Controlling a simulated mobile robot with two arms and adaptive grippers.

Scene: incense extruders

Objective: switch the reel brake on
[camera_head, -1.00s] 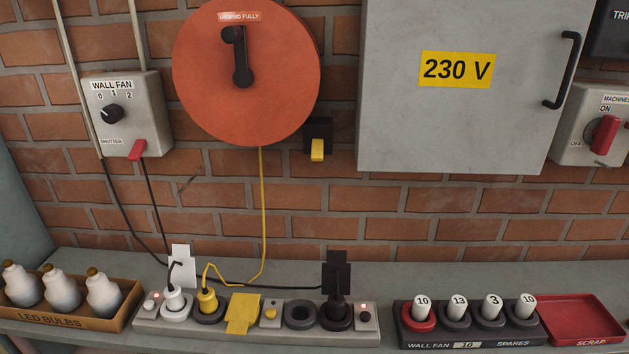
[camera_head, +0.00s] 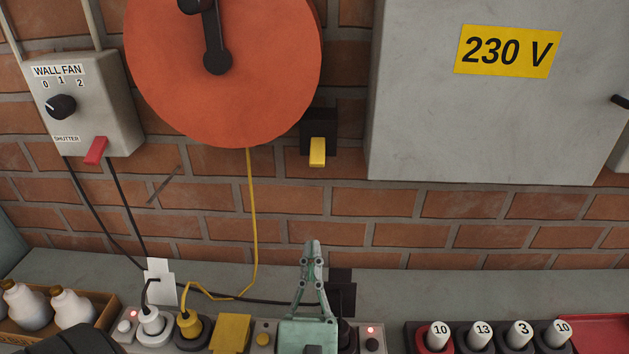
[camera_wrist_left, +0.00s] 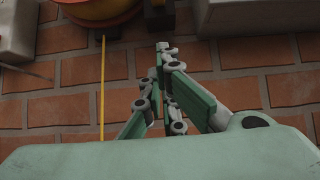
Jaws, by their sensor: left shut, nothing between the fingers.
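The reel brake is a small yellow lever (camera_head: 317,152) on a black housing (camera_head: 318,123), fixed to the brick wall just right of the orange cable reel (camera_head: 225,90). The lever hangs down. In the left wrist view the dark housing (camera_wrist_left: 160,18) shows at the top edge, beside the reel's underside (camera_wrist_left: 95,12). My left gripper (camera_head: 312,246) is shut and empty, pointing up, below the lever and apart from it. Its closed fingertips also show in the left wrist view (camera_wrist_left: 164,48). My right gripper is not in view.
A grey 230 V cabinet (camera_head: 480,130) is close right of the brake. The reel's yellow cable (camera_head: 251,210) hangs left of my gripper. Below are a socket strip with plugs (camera_head: 262,340) and a spares rack (camera_head: 415,340). The wall fan box (camera_head: 95,120) is at left.

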